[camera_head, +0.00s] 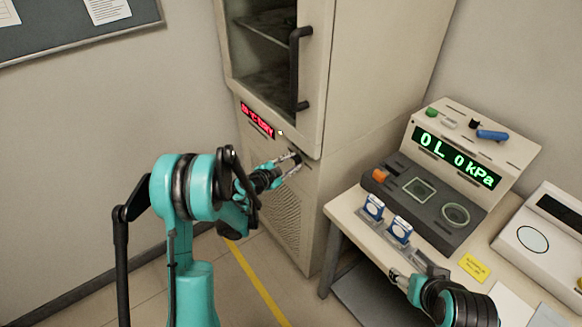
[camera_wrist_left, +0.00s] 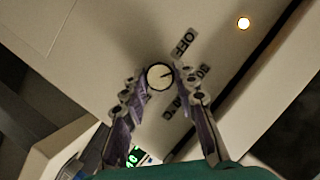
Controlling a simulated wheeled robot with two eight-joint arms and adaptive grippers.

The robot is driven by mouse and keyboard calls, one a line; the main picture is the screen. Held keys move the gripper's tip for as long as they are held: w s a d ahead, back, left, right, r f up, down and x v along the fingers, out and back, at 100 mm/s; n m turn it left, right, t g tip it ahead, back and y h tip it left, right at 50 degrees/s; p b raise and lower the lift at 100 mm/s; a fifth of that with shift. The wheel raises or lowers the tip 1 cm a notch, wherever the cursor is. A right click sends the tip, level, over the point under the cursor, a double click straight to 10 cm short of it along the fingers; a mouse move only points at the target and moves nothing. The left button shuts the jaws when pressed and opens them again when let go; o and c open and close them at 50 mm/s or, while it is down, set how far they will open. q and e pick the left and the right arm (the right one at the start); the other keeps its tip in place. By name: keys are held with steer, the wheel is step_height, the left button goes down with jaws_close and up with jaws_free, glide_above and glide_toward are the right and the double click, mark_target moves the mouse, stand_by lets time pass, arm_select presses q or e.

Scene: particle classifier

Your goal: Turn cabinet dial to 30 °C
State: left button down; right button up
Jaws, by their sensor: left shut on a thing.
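The cabinet (camera_head: 305,190) stands at the centre of the head view, with a red lit display (camera_head: 257,119) whose text I cannot read surely. The dial (camera_wrist_left: 160,76) is a round pale knob with a dark rim and a dark pointer line, in the left wrist view. A label OFF (camera_wrist_left: 185,43) and smaller tilted labels, partly hidden, sit around it. My left gripper (camera_head: 292,161) is at the cabinet front below the display, its fingers on both sides of the dial, shut on it. In the head view the gripper hides the dial. My right gripper (camera_head: 399,278) is by the table's front edge; its jaw opening is unclear.
The cabinet's black door handle (camera_head: 295,70) stands out above. At right, a table (camera_head: 340,212) carries a machine with a green display (camera_head: 456,157) and blue-white boxes (camera_head: 374,206).

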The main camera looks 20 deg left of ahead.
arm_select(q)
steer(key=shift+d+f+m+t+y+b, duration=0.15)
steer(key=shift+m+t+y+b, duration=0.25)
steer(key=shift+m, duration=0.5)
steer(key=shift+m+t, duration=0.5)
steer(key=shift+m, duration=0.4)
steer(key=c, duration=1.2)
jaws_free()
